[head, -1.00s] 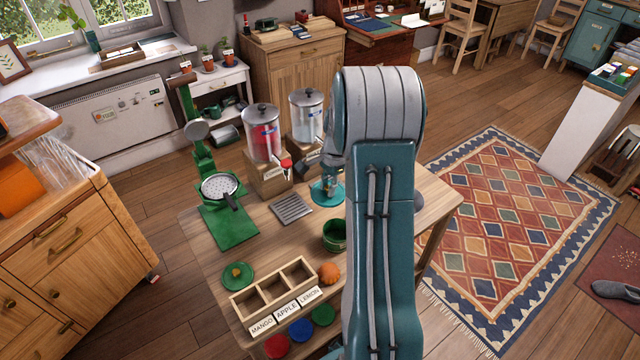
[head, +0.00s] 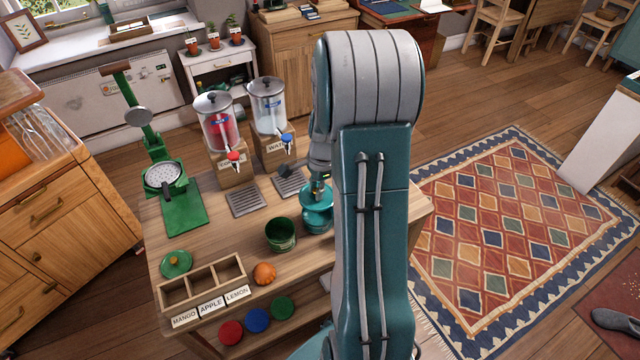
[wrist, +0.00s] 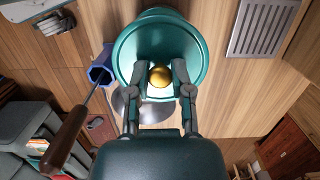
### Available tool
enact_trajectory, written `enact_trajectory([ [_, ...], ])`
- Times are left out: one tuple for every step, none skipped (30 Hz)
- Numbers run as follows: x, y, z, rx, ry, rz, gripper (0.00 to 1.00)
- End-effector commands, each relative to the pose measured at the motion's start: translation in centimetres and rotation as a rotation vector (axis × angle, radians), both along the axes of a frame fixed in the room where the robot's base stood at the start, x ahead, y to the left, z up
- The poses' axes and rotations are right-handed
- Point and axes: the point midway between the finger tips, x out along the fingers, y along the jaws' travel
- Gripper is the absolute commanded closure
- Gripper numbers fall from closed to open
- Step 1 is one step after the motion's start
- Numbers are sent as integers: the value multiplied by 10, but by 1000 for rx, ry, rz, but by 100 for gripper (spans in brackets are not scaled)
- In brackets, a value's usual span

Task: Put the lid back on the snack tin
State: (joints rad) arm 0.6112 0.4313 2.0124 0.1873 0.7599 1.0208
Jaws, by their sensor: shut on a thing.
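My gripper (wrist: 159,78) is shut on the gold knob (wrist: 160,76) of a round teal lid (wrist: 128,58). In the head view the lid (head: 317,194) is left of my arm, just above a teal tin (head: 317,224) on the table. I cannot tell whether lid and tin touch. My arm partly covers both. An open green tin (head: 281,236) stands just left of the teal one. A green lid with a yellow knob (head: 176,263) lies on the table at the left.
A wooden three-part box (head: 203,283) and an orange (head: 264,274) stand near the front edge. Two drink dispensers (head: 217,125) and a green press (head: 163,178) stand behind.

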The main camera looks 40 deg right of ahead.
Motion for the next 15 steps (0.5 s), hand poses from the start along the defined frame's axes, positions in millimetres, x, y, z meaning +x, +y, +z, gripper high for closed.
enact_trajectory([
  [0,0,-4,2,2,0,100],
  [0,-1,-7,3,3,0,100],
  [0,-3,-11,5,2,-1,100],
  [0,-4,-14,7,3,0,100],
  [0,-5,-17,10,3,0,100],
  [-1,-8,-21,12,3,-1,100],
  [-1,-8,-24,13,3,-2,100],
  [-1,-9,-27,13,3,-2,100],
  [-1,-11,-31,15,2,-2,100],
  [-1,-11,-34,15,2,-1,100],
  [-1,-12,-36,16,2,-1,100],
  [-1,-12,-39,16,3,0,100],
  [-1,-11,-42,15,2,0,100],
  [-1,-11,-44,14,2,0,100],
  [-1,-9,-47,13,3,0,100],
])
